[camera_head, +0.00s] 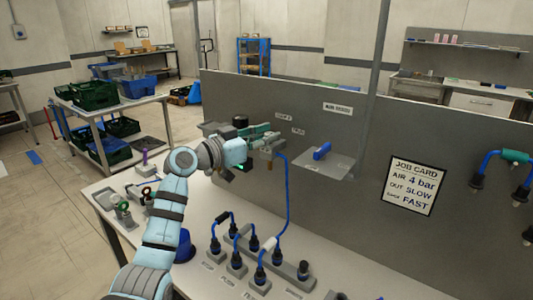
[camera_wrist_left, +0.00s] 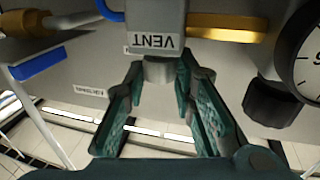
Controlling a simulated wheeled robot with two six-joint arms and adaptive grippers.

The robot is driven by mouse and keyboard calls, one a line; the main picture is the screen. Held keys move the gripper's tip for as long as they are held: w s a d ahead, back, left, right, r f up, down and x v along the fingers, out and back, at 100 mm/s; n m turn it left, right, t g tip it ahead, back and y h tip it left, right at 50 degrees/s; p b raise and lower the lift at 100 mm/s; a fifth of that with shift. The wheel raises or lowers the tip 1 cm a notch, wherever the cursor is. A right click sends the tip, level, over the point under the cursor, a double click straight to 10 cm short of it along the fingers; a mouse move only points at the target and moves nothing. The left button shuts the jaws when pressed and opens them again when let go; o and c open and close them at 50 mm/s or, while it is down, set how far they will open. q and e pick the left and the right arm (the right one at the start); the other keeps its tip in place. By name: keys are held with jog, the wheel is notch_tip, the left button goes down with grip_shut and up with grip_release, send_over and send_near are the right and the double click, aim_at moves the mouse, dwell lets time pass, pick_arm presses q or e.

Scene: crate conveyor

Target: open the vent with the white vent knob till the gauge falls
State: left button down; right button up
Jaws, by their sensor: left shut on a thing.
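The vent knob (camera_wrist_left: 158,68) is a short pale knob under a grey block marked VENT (camera_wrist_left: 153,41) in the left wrist view, where the picture is upside down. My left gripper (camera_wrist_left: 161,82) has its green-padded fingers on either side of the knob, shut on it. In the head view my left gripper (camera_head: 262,139) is at the fittings on the grey panel and hides the knob. The gauge (camera_wrist_left: 306,62) is cut off at the right edge of the wrist view; its needle and reading cannot be made out. My right gripper is not in view.
A black knob (camera_wrist_left: 272,102) is close beside the gripper, below the gauge. A brass pipe (camera_wrist_left: 225,28) runs from the block. A blue-handled valve (camera_head: 321,151) is right of the gripper. Hoses with plugs (camera_head: 260,276) stand on the bench. A job card (camera_head: 411,186) hangs on the panel.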

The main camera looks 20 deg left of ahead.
pick_arm(q)
jog(key=shift+a+f+m+g+h+b, duration=0.1)
jog(key=shift+f+m+g+h+b, duration=0.15)
jog(key=shift+m+g+h+b, duration=0.45)
jog(key=shift+w+r+m+g+h+b, duration=0.1)
jog(key=shift+r+m+g+h+b, duration=0.05)
jog(key=shift+m+g+h+b, duration=0.55)
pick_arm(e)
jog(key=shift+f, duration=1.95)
pick_arm(q)
jog(key=c, duration=1.3)
grip_release()
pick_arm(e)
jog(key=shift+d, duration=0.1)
pick_arm(q)
jog(key=shift+a, duration=0.15)
jog(key=v, duration=1.1)
jog(key=shift+s+a, duration=0.25)
